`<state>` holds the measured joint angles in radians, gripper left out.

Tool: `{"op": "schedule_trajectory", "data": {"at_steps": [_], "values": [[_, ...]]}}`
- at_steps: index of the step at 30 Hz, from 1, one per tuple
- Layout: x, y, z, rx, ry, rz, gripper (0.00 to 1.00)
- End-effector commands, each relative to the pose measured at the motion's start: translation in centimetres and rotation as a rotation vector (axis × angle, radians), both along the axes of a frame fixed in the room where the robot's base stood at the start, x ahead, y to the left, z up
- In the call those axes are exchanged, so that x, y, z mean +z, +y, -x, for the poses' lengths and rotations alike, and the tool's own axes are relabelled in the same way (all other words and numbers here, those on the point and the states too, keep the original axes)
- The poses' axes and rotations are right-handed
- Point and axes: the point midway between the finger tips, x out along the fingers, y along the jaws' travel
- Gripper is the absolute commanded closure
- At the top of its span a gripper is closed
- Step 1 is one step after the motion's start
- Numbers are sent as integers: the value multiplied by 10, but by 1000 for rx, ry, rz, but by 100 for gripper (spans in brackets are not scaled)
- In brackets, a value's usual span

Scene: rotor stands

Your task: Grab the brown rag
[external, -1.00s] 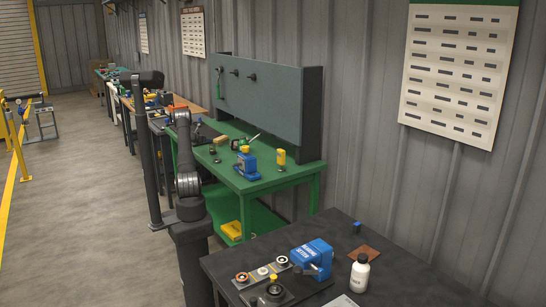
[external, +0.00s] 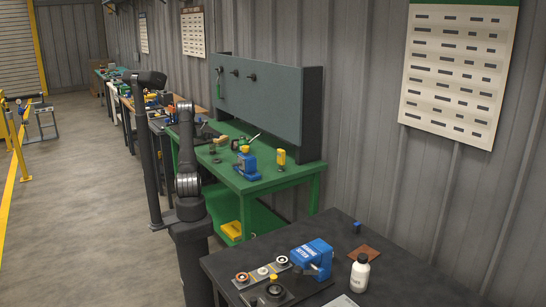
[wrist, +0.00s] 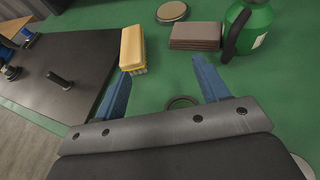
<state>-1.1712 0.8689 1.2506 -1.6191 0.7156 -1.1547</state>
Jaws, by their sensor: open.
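In the wrist view, a brown, folded, layered rag (wrist: 196,37) lies flat on the green bench top. It is beyond my gripper (wrist: 158,75), toward the right finger. My gripper's two blue fingers are spread wide, with nothing held between them. The rag is apart from the fingers. In the external view, my arm stands beside the green bench (external: 262,183), and I cannot make out the fingers or that rag clearly.
A yellow brush (wrist: 132,48) lies near the left finger. A green bottle (wrist: 247,30) stands just right of the rag, and a round tin (wrist: 171,11) lies behind. A dark ring (wrist: 184,102) lies between the fingers. A black plate (wrist: 68,75) is at left.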

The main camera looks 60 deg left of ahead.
Motion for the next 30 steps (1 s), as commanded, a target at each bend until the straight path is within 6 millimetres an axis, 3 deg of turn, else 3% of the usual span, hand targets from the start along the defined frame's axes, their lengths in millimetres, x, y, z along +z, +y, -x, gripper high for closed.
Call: {"op": "schedule_trajectory", "data": {"at_steps": [1,6,9,12,17,30], "values": [[13,-27,-14,-8,-4,-2,33],[35,-101,-36,-4,0,1,33],[42,-134,-41,-1,7,5,33],[45,-154,-42,0,12,7,33],[42,-162,-49,2,15,10,33],[11,-133,-118,0,16,9,33]]}}
